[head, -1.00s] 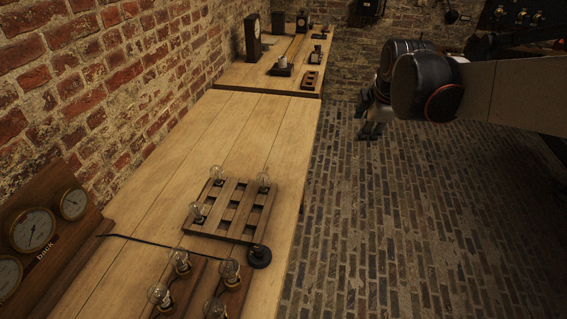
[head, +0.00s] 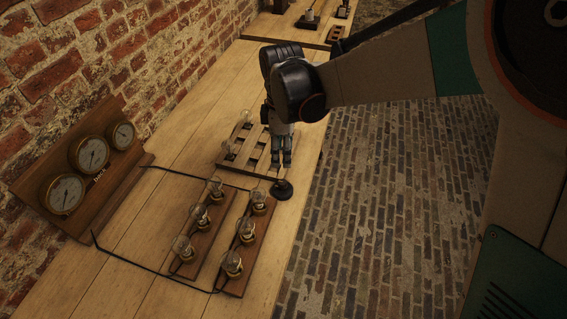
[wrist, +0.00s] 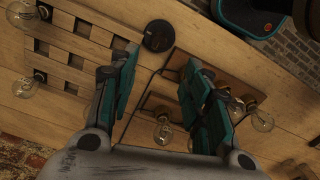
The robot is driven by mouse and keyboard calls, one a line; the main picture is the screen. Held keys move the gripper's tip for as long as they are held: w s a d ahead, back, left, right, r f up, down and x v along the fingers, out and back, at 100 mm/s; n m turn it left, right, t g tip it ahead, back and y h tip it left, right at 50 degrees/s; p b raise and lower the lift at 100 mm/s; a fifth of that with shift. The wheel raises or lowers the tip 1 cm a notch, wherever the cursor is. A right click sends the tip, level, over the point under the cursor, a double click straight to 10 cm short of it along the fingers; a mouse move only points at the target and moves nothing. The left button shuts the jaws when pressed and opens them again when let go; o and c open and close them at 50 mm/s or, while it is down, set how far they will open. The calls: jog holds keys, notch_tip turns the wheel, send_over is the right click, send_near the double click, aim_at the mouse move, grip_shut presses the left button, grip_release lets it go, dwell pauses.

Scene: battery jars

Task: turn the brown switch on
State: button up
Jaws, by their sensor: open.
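A small round dark piece that looks like a switch (head: 283,189) sits on the table near its right edge; its colour reads nearly black, and I cannot tell its setting. It also shows at the top of the wrist view (wrist: 157,36). My gripper (head: 281,164) hangs above the slatted wooden rack, just behind the round piece in the head view. In the wrist view my gripper (wrist: 160,60) has its two teal fingers spread apart with nothing between them. The round piece lies beyond the fingertips, apart from them.
The slatted rack (head: 234,160) holds bulbs. Two boards with bulbs (head: 206,237) stand nearer, joined by black wire. A wooden panel with three dials (head: 90,158) stands at left. A farther table (head: 275,26) carries more items. Brick floor lies right.

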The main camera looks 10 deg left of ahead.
aim_at(283, 182)
notch_tip(283, 182, down, 13)
jog(key=b, duration=0.4)
jog(key=shift+c, duration=0.6)
grip_shut()
